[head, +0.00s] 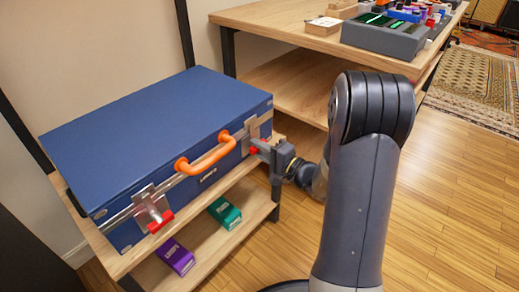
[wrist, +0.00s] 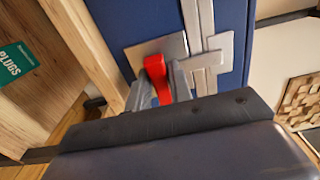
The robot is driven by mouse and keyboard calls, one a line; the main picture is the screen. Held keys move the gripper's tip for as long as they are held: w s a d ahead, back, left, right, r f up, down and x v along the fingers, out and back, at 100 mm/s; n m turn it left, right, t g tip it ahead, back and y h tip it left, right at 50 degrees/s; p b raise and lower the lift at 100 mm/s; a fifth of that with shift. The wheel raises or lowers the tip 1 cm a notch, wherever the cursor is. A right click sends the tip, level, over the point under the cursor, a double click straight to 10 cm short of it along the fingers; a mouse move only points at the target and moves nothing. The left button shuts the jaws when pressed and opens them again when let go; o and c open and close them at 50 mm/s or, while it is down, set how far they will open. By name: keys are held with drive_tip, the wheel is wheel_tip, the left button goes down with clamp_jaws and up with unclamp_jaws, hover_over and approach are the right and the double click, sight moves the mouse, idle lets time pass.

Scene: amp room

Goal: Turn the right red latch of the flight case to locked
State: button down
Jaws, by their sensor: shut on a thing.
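The blue flight case (head: 150,130) lies closed on a wooden shelf, with an orange handle (head: 206,154) on its front. Its left red latch (head: 160,222) sits on a metal plate near the front left corner. The right red latch (wrist: 157,78) is at the case's right end, on a metal plate (wrist: 160,50). My gripper (head: 258,147) is at that right latch. In the wrist view my gripper (wrist: 165,85) has a finger on each side of the red latch and is shut on it. In the head view the gripper hides most of this latch.
A purple box (head: 177,257) and a green box (head: 225,213) lie on the lower shelf. A wooden table (head: 285,25) with a grey mixer-like device (head: 385,36) stands behind at the right. The floor at the right is clear up to a patterned rug (head: 485,85).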

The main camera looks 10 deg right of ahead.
drive_tip(key=shift+f, duration=0.1)
idle(0.3)
drive_tip(key=c, duration=1.3)
unclamp_jaws()
drive_tip(key=shift+p+v, duration=1.25)
drive_tip(key=shift+v, duration=4.2)
drive_tip(key=shift+a, duration=0.1)
drive_tip(key=b+x, duration=0.2)
drive_tip(key=x, duration=0.7)
drive_tip(key=shift+w+a, duration=0.15)
drive_tip(key=shift+w, duration=0.05)
drive_tip(key=shift+w+a, duration=0.35)
drive_tip(key=shift+w, duration=0.2)
